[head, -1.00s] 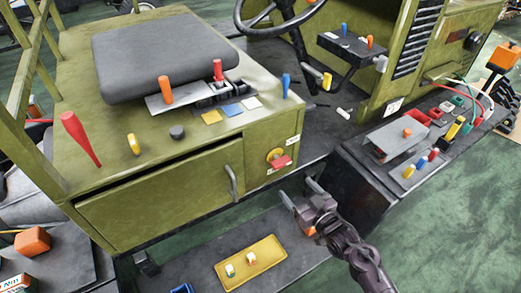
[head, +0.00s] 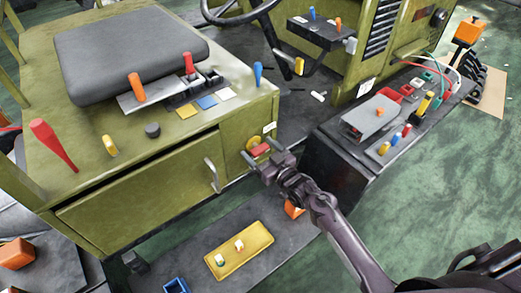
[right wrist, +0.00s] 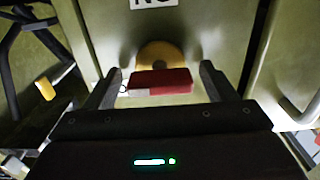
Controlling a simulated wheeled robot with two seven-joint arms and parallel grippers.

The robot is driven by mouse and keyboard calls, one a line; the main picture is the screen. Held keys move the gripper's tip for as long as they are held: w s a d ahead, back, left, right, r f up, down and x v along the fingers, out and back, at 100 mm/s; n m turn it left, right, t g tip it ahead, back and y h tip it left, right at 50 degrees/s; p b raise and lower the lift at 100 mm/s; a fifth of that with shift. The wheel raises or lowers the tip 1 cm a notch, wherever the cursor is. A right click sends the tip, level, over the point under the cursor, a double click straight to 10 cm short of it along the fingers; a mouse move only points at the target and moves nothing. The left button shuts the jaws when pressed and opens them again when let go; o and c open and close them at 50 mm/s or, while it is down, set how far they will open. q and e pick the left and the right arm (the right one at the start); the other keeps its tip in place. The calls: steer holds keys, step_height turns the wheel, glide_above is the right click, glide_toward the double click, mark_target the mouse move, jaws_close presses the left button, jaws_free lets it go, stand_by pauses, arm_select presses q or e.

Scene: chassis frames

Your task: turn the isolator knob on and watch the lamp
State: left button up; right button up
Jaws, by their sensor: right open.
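The isolator knob is a red bar handle (head: 260,150) on a round yellow plate (head: 253,143), on the side of the green cabinet. In the right wrist view the red handle (right wrist: 162,82) lies level in front of the yellow plate (right wrist: 160,53). My right gripper (head: 258,160) is at the knob. In the right wrist view its open fingers (right wrist: 160,70) stand either side of the handle, with a gap on each side. I cannot pick out a lamp in these views. My left gripper is not in view.
The green cabinet (head: 130,195) has a metal door handle (head: 212,175) left of the knob. Below is a dark step with a yellow tray (head: 240,264) and an orange block (head: 293,209). A dark side box (head: 335,165) stands to the right.

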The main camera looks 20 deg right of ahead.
steer(key=shift+c, duration=0.5)
steer(key=c, duration=0.9)
steer(key=shift+m, duration=0.3)
steer(key=m+p, duration=0.1)
steer(key=m, duration=0.2)
steer(key=shift+m, duration=0.4)
steer(key=m+p, duration=0.1)
steer(key=m, duration=0.3)
steer(key=shift+m+p, duration=0.3)
steer(key=shift+p, duration=0.05)
steer(key=m+p, duration=0.1)
steer(key=m, duration=0.4)
steer(key=shift+p, duration=0.35)
steer(key=shift+m+p, duration=0.5)
steer(key=shift+m, duration=1.5)
